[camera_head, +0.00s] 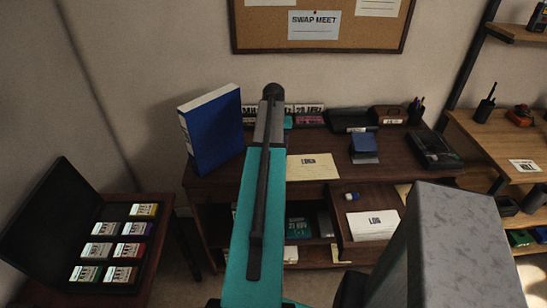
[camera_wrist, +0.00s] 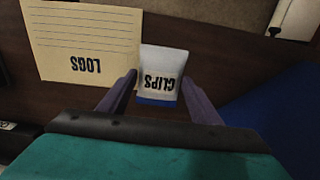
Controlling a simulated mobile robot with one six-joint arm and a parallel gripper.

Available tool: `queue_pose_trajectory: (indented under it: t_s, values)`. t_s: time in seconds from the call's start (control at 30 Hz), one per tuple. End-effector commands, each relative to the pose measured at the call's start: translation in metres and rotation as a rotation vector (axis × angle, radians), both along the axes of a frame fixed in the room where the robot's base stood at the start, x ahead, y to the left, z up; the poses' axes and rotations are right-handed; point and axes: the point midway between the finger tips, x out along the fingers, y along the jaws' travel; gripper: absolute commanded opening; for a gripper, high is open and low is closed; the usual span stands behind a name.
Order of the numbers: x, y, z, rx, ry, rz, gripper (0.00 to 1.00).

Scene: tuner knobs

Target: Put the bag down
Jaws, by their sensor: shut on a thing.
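The bag (camera_wrist: 162,72) is a small white pouch with a blue lower edge and the word CLIPS on it, upside down in the wrist view. My gripper (camera_wrist: 161,97) is shut on it, with one dark finger at each side. Brown desk wood (camera_wrist: 110,155) shows behind the bag. I cannot tell whether the bag touches the desk or hangs above it. In the head view my teal arm reaches over the desk (camera_head: 220,185) and hides the gripper and the bag.
A LOGS sheet (camera_wrist: 85,45) lies beside the bag, and a blue binder (camera_head: 212,130) stands at the desk's left. Boxes, a blue block (camera_head: 364,144) and a dark device (camera_head: 434,150) occupy the right side.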

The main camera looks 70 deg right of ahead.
Motion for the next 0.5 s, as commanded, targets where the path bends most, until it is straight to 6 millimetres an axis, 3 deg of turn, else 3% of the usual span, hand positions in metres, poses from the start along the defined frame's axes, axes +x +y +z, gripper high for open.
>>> queue_pose_trajectory:
  t_s: [0.5]
  values:
    - [0.001, 0.001, -0.033, 0.001, 0.0, 0.001, 0.36]
